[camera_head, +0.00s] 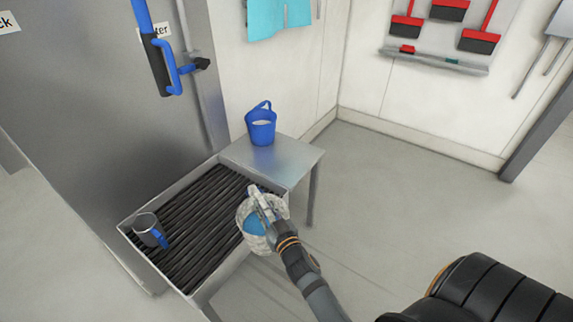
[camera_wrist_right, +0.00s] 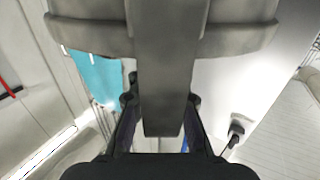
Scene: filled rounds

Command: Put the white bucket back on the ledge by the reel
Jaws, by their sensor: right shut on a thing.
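My right gripper (camera_head: 258,194) is shut on the whitish, speckled bucket (camera_head: 245,213), with blue showing inside it. The bucket is over the right front edge of the slatted tray, close to the steel ledge (camera_head: 300,158); I cannot tell whether it touches the tray. The arm partly hides the bucket. In the right wrist view, a grey shape (camera_wrist_right: 160,70) stands between the dark fingers; I cannot tell which part of the bucket it is. No reel can be made out. My left gripper is not in view.
A blue bucket (camera_head: 261,130) stands upright near the back of the ledge. A metal mug (camera_head: 146,226) with a blue handle stands on the left of the dark slatted tray (camera_head: 190,245). A door with a blue handle (camera_head: 172,72) is behind. The floor at the right is clear.

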